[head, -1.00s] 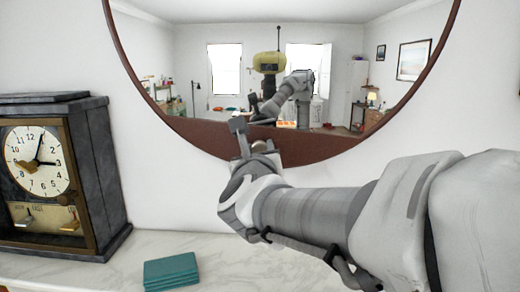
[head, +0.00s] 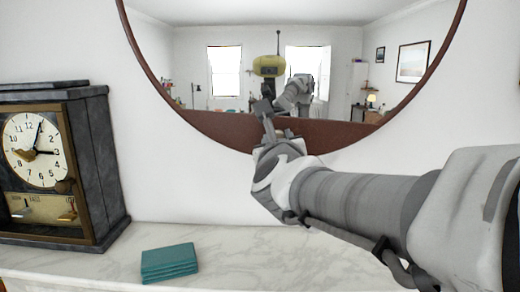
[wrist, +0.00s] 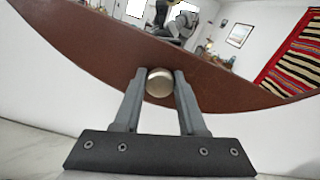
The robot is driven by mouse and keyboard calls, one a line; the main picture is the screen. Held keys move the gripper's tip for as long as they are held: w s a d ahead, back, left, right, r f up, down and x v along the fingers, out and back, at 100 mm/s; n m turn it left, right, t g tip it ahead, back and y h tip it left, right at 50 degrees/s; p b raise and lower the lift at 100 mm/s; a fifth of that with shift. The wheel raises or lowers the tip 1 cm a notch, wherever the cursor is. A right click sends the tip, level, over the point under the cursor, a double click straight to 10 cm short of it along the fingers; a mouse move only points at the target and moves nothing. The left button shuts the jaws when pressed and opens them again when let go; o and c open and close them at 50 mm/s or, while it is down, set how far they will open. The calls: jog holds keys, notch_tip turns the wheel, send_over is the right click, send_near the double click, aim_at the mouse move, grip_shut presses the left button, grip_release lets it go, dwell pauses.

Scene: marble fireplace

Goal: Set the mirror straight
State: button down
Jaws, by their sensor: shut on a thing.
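The round mirror (head: 330,68) hangs on the white wall, with a thin brown rim and a wide brown band (head: 225,127) at its bottom. In the wrist view, a round pale knob (wrist: 159,82) sits on the brown band (wrist: 95,58). My gripper (head: 275,122) is at the bottom of the mirror. In the wrist view my gripper (wrist: 159,75) has one finger on each side of the knob and is shut on it. In the head view my fingers mostly hide the knob.
A dark stone clock (head: 88,165) stands at the left on the marble mantel (head: 230,255). A small teal stack (head: 169,263) lies on the mantel. The mantel between the stack and my arm is clear. A striped hanging (wrist: 295,55) shows at the right in the wrist view.

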aim_at(307, 135)
jog(key=shift+n, duration=0.3)
jog(key=d+b, duration=0.3)
jog(key=d, duration=0.3)
jog(key=shift+s+d+r, duration=0.1)
jog(key=shift+d, duration=0.15)
jog(key=shift+c, duration=2.4)
grip_release()
jog(key=shift+a, duration=0.1)
jog(key=s+p, duration=0.3)
jog(key=s, duration=1.4)
jog(key=shift+s+a+p, duration=0.2)
jog(key=shift+a+p, duration=0.15)
jog(key=shift+p, duration=0.05)
jog(key=shift+f, duration=0.2)
